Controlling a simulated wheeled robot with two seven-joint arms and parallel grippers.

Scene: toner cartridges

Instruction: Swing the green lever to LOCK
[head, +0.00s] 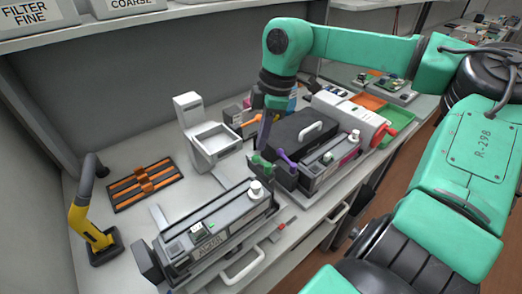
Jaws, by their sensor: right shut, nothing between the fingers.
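The small green lever (262,162) stands at the left end of the dark grey unit in the middle of the bench. My right gripper (264,143) points down just above the green lever, shut and empty. Its fingertips are dark and small, so I cannot tell whether they touch the lever. The LOCK marking cannot be made out. A purple lever (286,158) stands just right of the green one. My left gripper is not in view.
A black case with a white handle (311,131) lies behind the levers. A grey unit with a white knob (255,188) is in front. A white stand (213,143), an orange-striped mat (145,184) and a yellow tool (93,226) are left. A green tray (399,120) is right.

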